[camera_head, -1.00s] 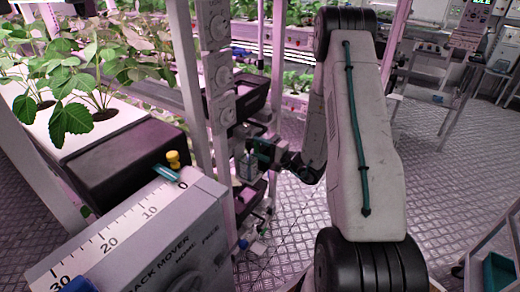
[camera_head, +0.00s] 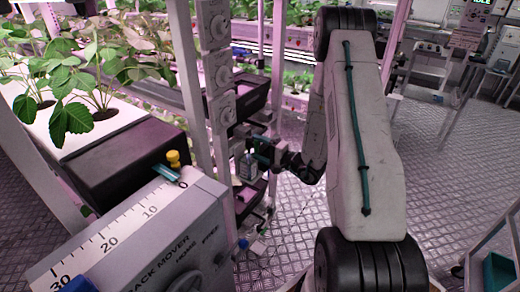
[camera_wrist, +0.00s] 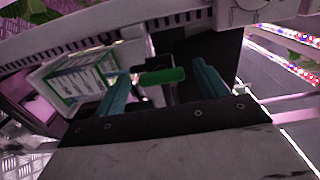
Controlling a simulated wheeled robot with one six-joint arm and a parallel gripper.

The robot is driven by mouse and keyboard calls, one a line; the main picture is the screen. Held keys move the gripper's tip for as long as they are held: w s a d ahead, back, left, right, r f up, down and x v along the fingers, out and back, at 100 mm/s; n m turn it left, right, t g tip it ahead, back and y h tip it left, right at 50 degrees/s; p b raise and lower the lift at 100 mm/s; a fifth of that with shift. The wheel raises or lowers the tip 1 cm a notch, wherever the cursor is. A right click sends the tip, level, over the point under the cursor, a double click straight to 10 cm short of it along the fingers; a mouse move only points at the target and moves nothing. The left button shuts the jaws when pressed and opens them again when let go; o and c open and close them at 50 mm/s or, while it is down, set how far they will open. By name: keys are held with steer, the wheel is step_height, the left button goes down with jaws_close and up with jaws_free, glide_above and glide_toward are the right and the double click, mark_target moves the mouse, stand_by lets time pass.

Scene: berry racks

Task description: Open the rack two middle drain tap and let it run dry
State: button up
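A short green tap handle (camera_wrist: 162,76) lies crosswise between the two teal fingers of my gripper (camera_wrist: 163,71) in the wrist view. The fingers are apart, one on either side of the handle, and I see no clear grip on it. In the head view my gripper (camera_head: 264,153) is beside the rack post at mid height, small and partly dark. The tap's body and outlet are hidden. I cannot tell from these views whether any water runs.
A white and green labelled container (camera_wrist: 72,76) is close left of the fingers; it also shows in the head view (camera_head: 248,168). A rack post with round white fittings (camera_head: 217,75) stands close by. The rack mover box (camera_head: 150,240) is at front left. Open floor (camera_head: 420,170) lies right.

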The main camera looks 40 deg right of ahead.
steer(key=shift+s, duration=0.1)
steer(key=v, duration=0.7)
steer(key=shift+s+d, duration=0.15)
steer(key=shift+s, duration=0.1)
stand_by(0.4)
